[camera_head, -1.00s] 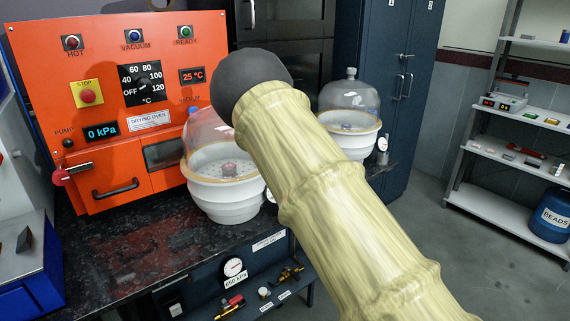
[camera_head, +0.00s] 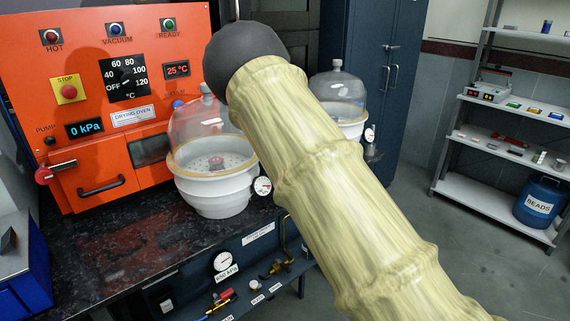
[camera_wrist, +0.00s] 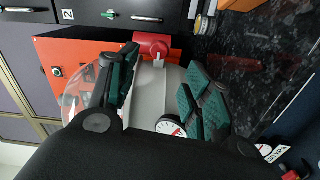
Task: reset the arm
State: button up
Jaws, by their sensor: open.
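My arm (camera_head: 340,180), in a pale bamboo-like sleeve with a dark round end, crosses the middle of the head view. My gripper is hidden there. In the wrist view my gripper (camera_wrist: 163,80) is open, its two green-padded fingers apart. Between and beyond the fingers is the white body of a domed vessel (camera_wrist: 152,98) with a round gauge (camera_wrist: 171,128). I see nothing held, and cannot tell how near the fingers are to the vessel. In the head view a domed vessel (camera_head: 212,190) stands on the bench, left of my arm.
The orange drying oven (camera_head: 90,150) stands at the left of the dark bench (camera_head: 125,240). A second domed vessel (camera_head: 338,92) is behind my arm. A blue cabinet (camera_head: 372,60) and shelves (camera_head: 480,145) with a BEADS drum (camera_head: 540,200) stand farther right. The floor between is clear.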

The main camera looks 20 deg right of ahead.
jog(key=shift+s+d, duration=0.2)
jog(key=shift+s, duration=0.45)
jog(key=s+f+m+g+h+p, duration=0.2)
jog(key=s+f+m+g+h, duration=0.3)
jog(key=s+f, duration=0.7)
jog(key=s+f+m+g+h+p, duration=0.2)
jog(key=s+f+m, duration=0.6)
jog(key=f, duration=0.7)
jog(key=s+a+f+m+g+p, duration=0.1)
jog(key=s+a+f+m+g, duration=0.1)
jog(key=s, duration=0.8)
jog(key=s+a+f+m+g+p, duration=0.1)
jog(key=s+a+f+m+g, duration=0.2)
jog(key=s, duration=0.7)
jog(key=s+a+f+m+g+p, duration=0.1)
jog(key=s+a+f+m+g, duration=0.1)
jog(key=s, duration=0.9)
jog(key=a+f+g, duration=0.1)
jog(key=a+g, duration=0.1)
jog(key=g, duration=0.1)
jog(key=shift+f+y+p, duration=0.15)
jog(key=shift+y+p, duration=0.25)
